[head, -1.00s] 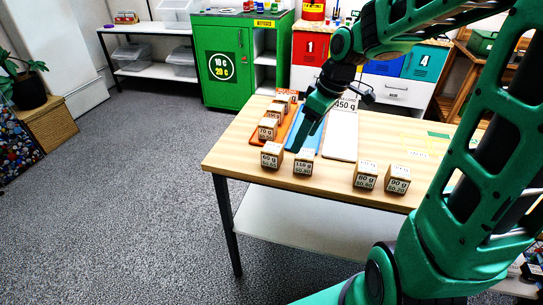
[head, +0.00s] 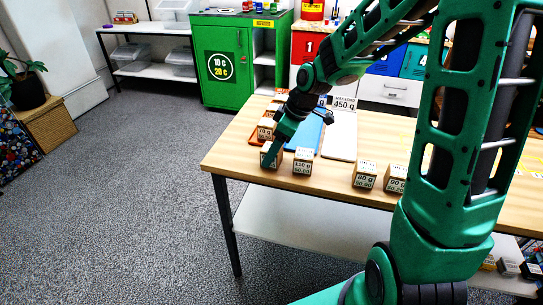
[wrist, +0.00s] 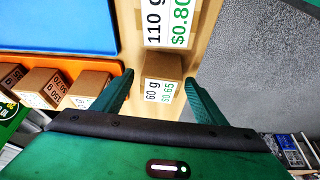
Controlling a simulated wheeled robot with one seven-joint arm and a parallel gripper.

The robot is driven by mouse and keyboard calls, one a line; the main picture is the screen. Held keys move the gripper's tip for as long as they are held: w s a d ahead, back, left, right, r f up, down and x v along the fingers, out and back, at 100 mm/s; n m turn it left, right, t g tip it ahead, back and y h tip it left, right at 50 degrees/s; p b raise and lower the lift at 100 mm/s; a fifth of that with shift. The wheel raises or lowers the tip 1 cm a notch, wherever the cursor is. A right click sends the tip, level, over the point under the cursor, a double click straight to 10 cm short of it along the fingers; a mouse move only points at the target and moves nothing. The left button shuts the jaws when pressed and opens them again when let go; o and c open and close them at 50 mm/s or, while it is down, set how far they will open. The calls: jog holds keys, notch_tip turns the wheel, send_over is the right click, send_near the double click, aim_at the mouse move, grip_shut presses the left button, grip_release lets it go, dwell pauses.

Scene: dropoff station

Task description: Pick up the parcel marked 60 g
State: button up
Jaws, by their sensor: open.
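The parcel marked 60 g (wrist: 160,82) is a small brown box with a white label reading 60 g and $0.65. In the head view the parcel (head: 269,160) stands at the table's near left corner, partly covered by my gripper (head: 270,158). In the wrist view my gripper (wrist: 160,92) is open, with one green finger on each side of the parcel. The parcel lies between the fingers, with gaps visible on both sides. I cannot tell how far above it the fingertips are.
The 110 g parcel (head: 302,161) stands close to the right of the 60 g one. An orange tray (wrist: 60,70) with several parcels lies behind it, next to a blue tray (head: 308,135). The 80 g (head: 365,175) and 90 g (head: 395,179) parcels stand farther right on the table (head: 335,178).

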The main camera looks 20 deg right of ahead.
jog(key=shift+x, duration=1.1)
jog(key=c, duration=1.1)
jog(key=shift+c, duration=0.2)
jog(key=shift+r, duration=0.15)
